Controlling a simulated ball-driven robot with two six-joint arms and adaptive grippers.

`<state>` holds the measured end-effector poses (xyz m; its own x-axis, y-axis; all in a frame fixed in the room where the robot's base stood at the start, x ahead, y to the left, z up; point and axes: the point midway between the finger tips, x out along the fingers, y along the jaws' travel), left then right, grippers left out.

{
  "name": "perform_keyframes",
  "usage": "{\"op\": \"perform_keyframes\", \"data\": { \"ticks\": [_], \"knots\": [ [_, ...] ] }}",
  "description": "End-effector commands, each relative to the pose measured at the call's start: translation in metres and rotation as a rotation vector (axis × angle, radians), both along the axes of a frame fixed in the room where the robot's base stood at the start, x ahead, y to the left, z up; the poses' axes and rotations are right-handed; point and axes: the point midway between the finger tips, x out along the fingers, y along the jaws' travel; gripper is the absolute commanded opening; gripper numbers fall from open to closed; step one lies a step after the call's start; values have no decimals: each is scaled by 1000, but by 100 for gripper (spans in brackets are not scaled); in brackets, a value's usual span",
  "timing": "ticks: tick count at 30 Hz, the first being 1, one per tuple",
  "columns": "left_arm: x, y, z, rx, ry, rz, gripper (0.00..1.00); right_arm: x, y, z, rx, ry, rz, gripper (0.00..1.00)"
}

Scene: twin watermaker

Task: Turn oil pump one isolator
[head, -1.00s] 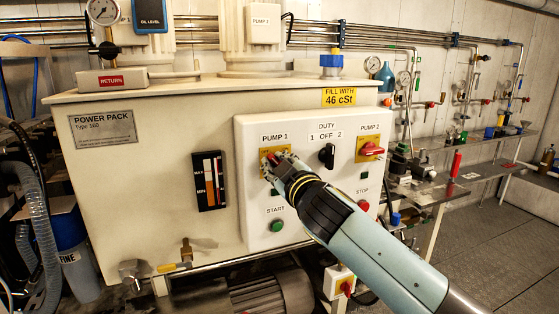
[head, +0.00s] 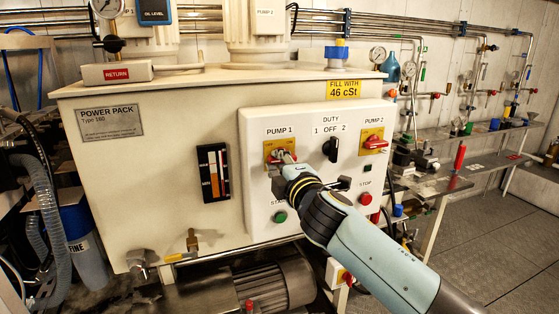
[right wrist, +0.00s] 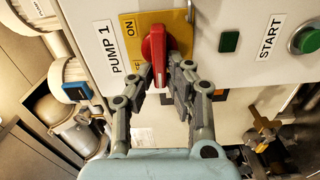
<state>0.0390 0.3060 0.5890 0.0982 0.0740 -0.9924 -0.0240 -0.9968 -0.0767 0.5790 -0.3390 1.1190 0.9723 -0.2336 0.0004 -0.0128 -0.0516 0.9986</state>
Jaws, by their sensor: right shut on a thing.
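The pump 1 isolator is a red rotary handle on a yellow plate (head: 269,148) under the PUMP 1 label on the white control panel (head: 255,185). That view is turned, so the handle lies about level across the panel. My right gripper (head: 284,166) is shut on the handle; it also shows in the right wrist view (right wrist: 158,78). It hides part of the plate. My left gripper is not in view.
The black duty switch (head: 331,149) and the pump 2 isolator (head: 374,144) sit to the right. The green start button (head: 280,217) is below my gripper, and the red stop button (head: 365,198) is near my forearm. The floor (head: 480,240) at right is clear.

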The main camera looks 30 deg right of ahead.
Motion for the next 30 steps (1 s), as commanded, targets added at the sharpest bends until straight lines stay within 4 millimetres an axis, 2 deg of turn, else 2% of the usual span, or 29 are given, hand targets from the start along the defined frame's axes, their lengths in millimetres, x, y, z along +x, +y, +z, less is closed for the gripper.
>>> {"op": "perform_keyframes", "data": {
  "ticks": [21, 22, 24, 26, 30],
  "knots": [
    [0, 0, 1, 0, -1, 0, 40, -1, 0, -3, -67, 19, 0, 0],
    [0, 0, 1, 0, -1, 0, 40, -1, 0, -3, -67, 19, 0, 18],
    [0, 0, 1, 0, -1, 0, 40, -1, 0, -3, -67, 19, 0, 27],
    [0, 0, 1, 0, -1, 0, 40, 0, 0, -3, -67, 18, 0, 35],
    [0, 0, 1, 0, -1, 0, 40, 0, 0, -2, -66, 18, 0, 37]
  ]
}}
